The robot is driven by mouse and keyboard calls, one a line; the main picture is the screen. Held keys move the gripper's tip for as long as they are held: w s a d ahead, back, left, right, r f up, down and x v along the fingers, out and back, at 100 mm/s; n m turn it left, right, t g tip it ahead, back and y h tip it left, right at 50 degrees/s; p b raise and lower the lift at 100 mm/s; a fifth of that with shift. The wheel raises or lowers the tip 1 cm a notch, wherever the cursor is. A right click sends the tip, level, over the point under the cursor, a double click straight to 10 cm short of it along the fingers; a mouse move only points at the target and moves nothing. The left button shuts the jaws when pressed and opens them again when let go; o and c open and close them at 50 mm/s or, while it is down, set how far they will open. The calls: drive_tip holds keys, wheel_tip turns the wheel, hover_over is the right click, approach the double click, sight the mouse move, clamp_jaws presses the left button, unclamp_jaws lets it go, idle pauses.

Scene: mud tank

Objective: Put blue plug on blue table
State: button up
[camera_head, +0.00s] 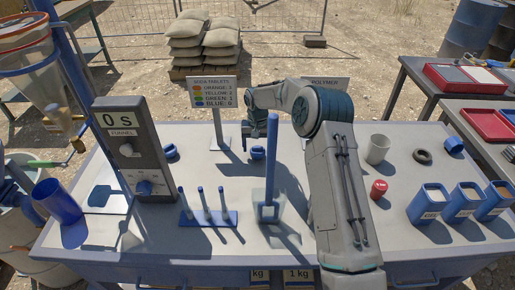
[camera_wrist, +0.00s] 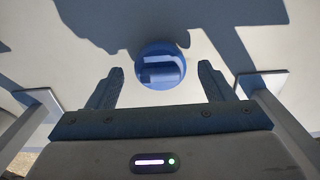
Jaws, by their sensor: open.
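A round blue plug with a raised bar across its top (camera_wrist: 161,66) sits on the pale top of the blue-edged table. In the head view it is the small blue piece (camera_head: 258,153) in the middle rear of the table. My gripper (camera_wrist: 160,71) is open, with one finger on each side of the plug in the picture and gaps between. In the head view my gripper (camera_head: 250,143) is small and points down close to the plug. I cannot tell its exact height. The blue table (camera_head: 300,245) fills the middle of the head view.
A similar blue piece (camera_head: 169,151) lies left, another (camera_head: 453,145) right. A blue upright post (camera_head: 271,170) and a rack of blue pegs (camera_head: 208,217) stand in front. A timer box (camera_head: 135,150) is left. A cup (camera_head: 378,149), black ring (camera_head: 422,156) and blue containers (camera_head: 429,203) are right.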

sight(258, 147)
wheel_tip(258, 147, up, 11)
drive_tip(key=b, duration=0.1)
